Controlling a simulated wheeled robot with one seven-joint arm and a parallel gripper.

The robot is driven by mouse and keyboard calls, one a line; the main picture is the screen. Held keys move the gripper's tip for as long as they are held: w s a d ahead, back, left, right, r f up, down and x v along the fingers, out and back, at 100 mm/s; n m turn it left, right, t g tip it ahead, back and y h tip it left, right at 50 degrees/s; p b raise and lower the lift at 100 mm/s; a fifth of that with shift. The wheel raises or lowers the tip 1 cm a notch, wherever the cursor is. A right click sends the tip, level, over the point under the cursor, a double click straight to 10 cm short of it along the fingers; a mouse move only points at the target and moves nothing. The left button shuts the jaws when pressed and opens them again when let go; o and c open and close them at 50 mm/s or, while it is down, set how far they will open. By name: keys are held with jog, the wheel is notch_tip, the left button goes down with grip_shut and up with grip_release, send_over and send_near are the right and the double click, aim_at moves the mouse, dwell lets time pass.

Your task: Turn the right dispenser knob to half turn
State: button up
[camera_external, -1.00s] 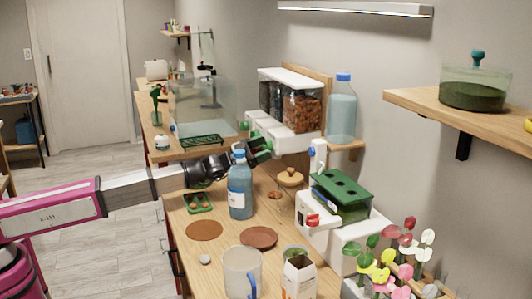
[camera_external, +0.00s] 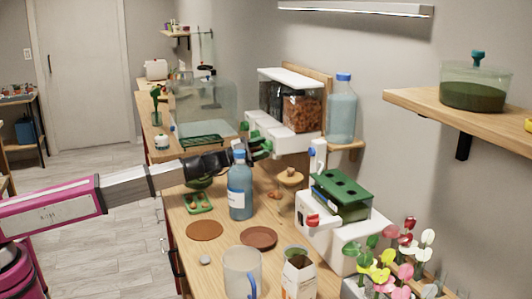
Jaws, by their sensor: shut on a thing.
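The dispenser (camera_external: 296,141) is on the wall at the back, with three clear bins and a white front below them. Its right bin (camera_external: 301,112) holds brown pieces. Green knobs show along the front, and one knob (camera_external: 244,126) is left of my gripper. My gripper (camera_external: 264,147) is at the right end of this front, shut on the right dispenser knob. The fingers mostly hide that knob, so its angle cannot be read.
The blue bottle (camera_external: 240,193) stands on the counter just in front of my wrist. A clear bottle (camera_external: 342,110) stands on a small shelf right of the dispenser. A white machine with a green top (camera_external: 343,192) is at right. Brown discs lie in front.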

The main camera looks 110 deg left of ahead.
jog(key=m+h, duration=0.1)
jog(key=m, duration=0.1)
jog(key=m+h, duration=0.1)
jog(key=m, duration=0.2)
jog(key=shift+r+g, duration=0.15)
jog(key=shift+g, duration=0.25)
jog(key=m+h, duration=0.1)
jog(key=m, duration=0.1)
jog(key=m+g, duration=0.1)
jog(key=m, duration=0.1)
jog(key=shift+r+m+h, duration=0.15)
jog(key=shift+m+h, duration=0.25)
jog(key=m+g, duration=0.2)
jog(key=m, duration=0.1)
jog(key=shift+r+m, duration=0.1)
jog(key=shift+m, duration=0.2)
jog(key=shift+m+g, duration=0.9)
jog(key=shift+m, duration=0.3)
jog(key=o, duration=0.9)
